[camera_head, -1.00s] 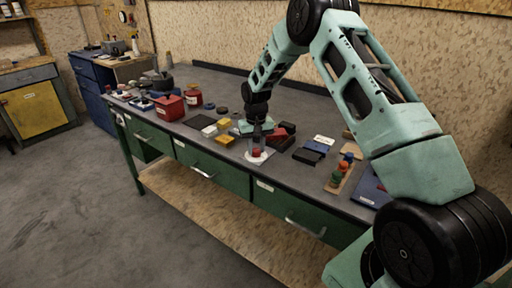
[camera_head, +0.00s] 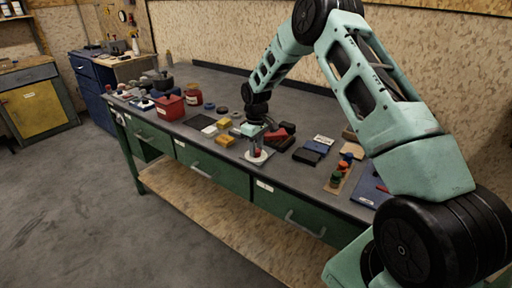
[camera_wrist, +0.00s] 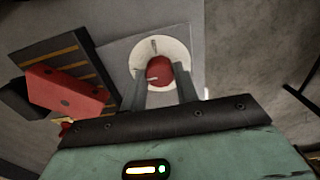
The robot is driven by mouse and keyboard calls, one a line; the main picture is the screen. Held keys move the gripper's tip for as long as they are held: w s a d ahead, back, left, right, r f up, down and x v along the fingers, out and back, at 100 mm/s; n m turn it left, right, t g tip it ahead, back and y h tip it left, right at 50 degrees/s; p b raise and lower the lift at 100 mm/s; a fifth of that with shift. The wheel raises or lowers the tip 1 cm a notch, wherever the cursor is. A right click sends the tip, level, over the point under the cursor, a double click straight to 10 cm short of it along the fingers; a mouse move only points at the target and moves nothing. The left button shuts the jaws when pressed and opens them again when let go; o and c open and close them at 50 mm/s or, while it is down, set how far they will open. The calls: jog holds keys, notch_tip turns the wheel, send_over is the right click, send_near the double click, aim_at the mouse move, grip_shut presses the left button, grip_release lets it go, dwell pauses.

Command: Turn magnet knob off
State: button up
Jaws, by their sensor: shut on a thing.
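A red round knob (camera_wrist: 160,73) sits on a white disc (camera_wrist: 147,52) in the wrist view. The disc has a small mark near its far side, and a pale line shows on the knob. My gripper (camera_wrist: 162,69) has its two grey fingers on opposite sides of the knob, shut on it. In the head view, my gripper (camera_head: 256,149) points down over the bench, with the red knob (camera_head: 258,153) between its fingers and the white disc (camera_head: 252,159) under it. The fingers hide part of the knob.
Red and dark blocks (camera_head: 281,134) lie close right of my gripper, and yellow blocks (camera_head: 225,141) to its left. Blue-black boxes (camera_head: 312,152) and a board with coloured knobs (camera_head: 341,175) stand further right. The bench's front edge is close by.

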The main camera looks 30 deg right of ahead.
jog(key=shift+r, duration=0.1)
dwell(0.3)
jog(key=o, duration=1)
jog(key=shift+r, duration=0.1)
notch_tip(320, 180, up, 17)
jog(key=shift+r+b, duration=0.1)
jog(key=shift+b, duration=1.05)
jog(key=s+a+n, duration=0.1)
jog(key=s+a, duration=0.4)
jog(key=a, duration=0.3)
jog(key=s+a+r+n, duration=0.1)
jog(key=s+a, duration=0.4)
jog(key=a, duration=0.3)
jog(key=s+a, duration=0.5)
jog(key=a, duration=0.3)
jog(key=shift+n+y, duration=0.3)
jog(key=shift+n, duration=0.5)
jog(key=s+a+f, duration=0.1)
jog(key=s, duration=0.7)
jog(key=s+a+f, duration=0.1)
jog(key=s+a, duration=0.1)
jog(key=s, duration=0.6)
jog(key=s+a+f, duration=0.1)
jog(key=s+a, duration=0.1)
jog(key=s, duration=0.6)
jog(key=shift+s+a+f, duration=0.15)
jog(key=shift+s+f, duration=0.05)
jog(key=shift+s, duration=0.05)
